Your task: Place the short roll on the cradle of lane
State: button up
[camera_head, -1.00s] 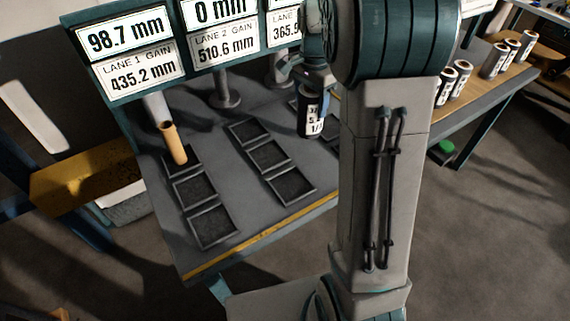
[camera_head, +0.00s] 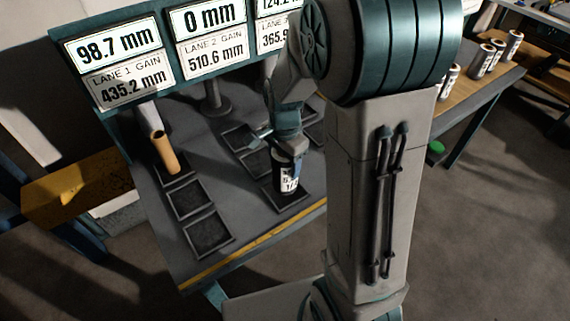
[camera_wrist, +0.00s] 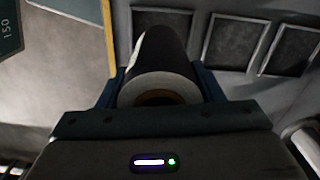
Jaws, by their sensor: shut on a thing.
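My gripper (camera_head: 285,150) is shut on a dark roll (camera_head: 286,177) with a white printed label. The roll is upright, just above or at the front cradle (camera_head: 297,200) of the middle lane; I cannot tell whether it touches. In the wrist view the roll (camera_wrist: 158,60) sits between the two fingers, its round pale end towards the camera. The middle lane's other square cradles (camera_head: 237,137) look empty where they show. The left lane has a tan tube (camera_head: 165,153) at its far cradle; its middle cradle (camera_head: 189,199) and front cradle (camera_head: 208,233) are empty.
Display panels (camera_head: 112,43) stand behind the lanes; lane 1 reads 98.7 mm and lane 2 reads 0 mm. Several labelled rolls (camera_head: 485,59) stand on a wooden-topped bench at the right. A yellow strip (camera_head: 252,246) marks the table's front edge. My arm hides part of the right lane.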

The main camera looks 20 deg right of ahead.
jog(key=shift+f, duration=1.1)
jog(key=shift+f, duration=0.15)
jog(key=o, duration=1.2)
jog(key=shift+c, duration=0.2)
